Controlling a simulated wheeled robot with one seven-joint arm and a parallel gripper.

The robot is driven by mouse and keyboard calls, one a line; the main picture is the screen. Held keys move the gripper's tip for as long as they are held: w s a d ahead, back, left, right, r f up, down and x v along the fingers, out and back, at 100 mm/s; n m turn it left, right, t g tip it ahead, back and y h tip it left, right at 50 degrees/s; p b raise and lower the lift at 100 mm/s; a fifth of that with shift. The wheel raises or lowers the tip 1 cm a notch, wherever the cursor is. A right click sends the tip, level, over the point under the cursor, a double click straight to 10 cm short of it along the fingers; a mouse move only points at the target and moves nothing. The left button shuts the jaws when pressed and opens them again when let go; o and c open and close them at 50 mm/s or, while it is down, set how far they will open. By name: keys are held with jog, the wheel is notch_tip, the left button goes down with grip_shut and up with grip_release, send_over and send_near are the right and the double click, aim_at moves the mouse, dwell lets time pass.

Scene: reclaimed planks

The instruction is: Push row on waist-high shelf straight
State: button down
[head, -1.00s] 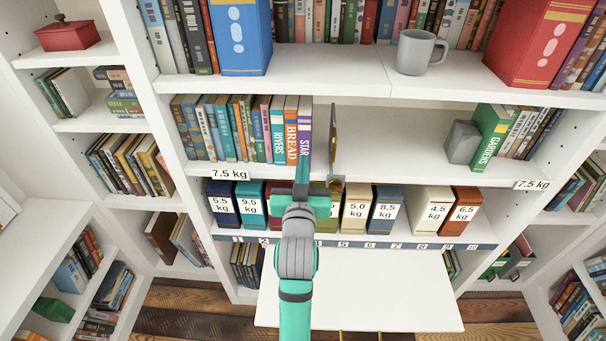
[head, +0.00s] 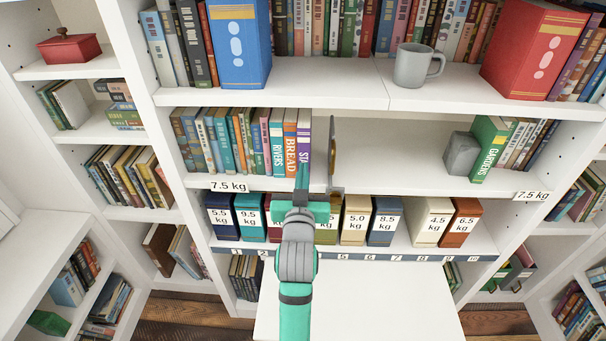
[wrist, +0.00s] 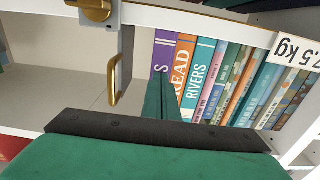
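The row of books (head: 230,140) stands on the middle shelf, left of a gap. It ends at the right with the teal RIVERS, the orange BREAD (head: 290,145) and the purple STAR book (head: 304,140). The row also shows in the wrist view (wrist: 215,80). My gripper (head: 301,172) is in front of the row's right end, its narrow green fingers pressed together and empty. In the wrist view my gripper (wrist: 163,90) covers the lower spine of the purple book. I cannot tell whether it touches. A thin upright plate with a brass handle (head: 333,155) stands just right of the purple book.
Right of the plate the shelf is bare up to a grey block (head: 461,153) beside the GARDENS book (head: 490,148). A 7.5 kg label (head: 229,186) is on the shelf edge. Weight-labelled boxes (head: 385,222) stand below. A white board (head: 380,300) juts out beneath.

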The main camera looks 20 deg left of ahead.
jog(key=shift+w+a, duration=0.15)
jog(key=shift+w, duration=0.25)
jog(key=shift+w+a, duration=0.15)
jog(key=shift+w, duration=0.6)
jog(key=v, duration=0.4)
dwell(0.5)
jog(key=shift+f, duration=0.1)
